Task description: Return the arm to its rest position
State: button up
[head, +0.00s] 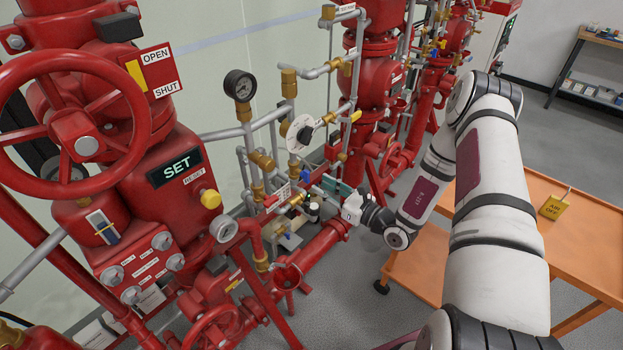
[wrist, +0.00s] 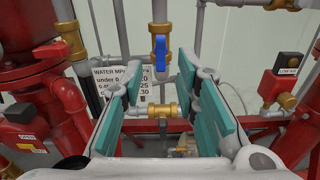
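My arm (head: 490,200) reaches from the lower right of the head view toward the sprinkler piping. My gripper (head: 332,187) is among the small pipes and valves, left of the arm's wrist. In the wrist view my gripper (wrist: 160,92) shows two teal-padded fingers spread apart, with nothing held between them. A brass valve with a blue lever (wrist: 161,52) stands on a vertical pipe beyond the gap. A second brass fitting (wrist: 164,111) shows between the fingers, farther back. I cannot tell whether the fingers touch any pipe.
A large red handwheel (head: 75,140) and a red SET box (head: 175,175) stand at the left. A pressure gauge (head: 239,85) is above the pipes. An orange table (head: 575,235) with a yellow tag (head: 556,207) is right of the arm. Red pipes (wrist: 70,100) flank the gripper.

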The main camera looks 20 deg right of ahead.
jog(key=shift+v, duration=1.05)
jog(key=s+a+r+n+g+y, duration=0.2)
jog(key=s+a+r+n+g, duration=0.45)
jog(key=a+r+n, duration=0.35)
jog(key=s+a+r+n+g+y, duration=0.2)
jog(key=s+a+r+n+g, duration=0.35)
jog(key=r+n+g, duration=0.5)
jog(key=s+d+r+n+t+h, duration=0.3)
jog(key=s+d+r+n+h, duration=0.1)
jog(key=s+r+n+h, duration=0.1)
jog(key=s+d+r+n+t+h+b, duration=0.1)
jog(key=s+d+r+n+t+h, duration=0.3)
jog(key=s+r+h, duration=0.4)
jog(key=shift+s+d+r+n+b, duration=0.2)
jog(key=shift+s+d+n+b, duration=0.2)
jog(key=shift+s, duration=0.75)
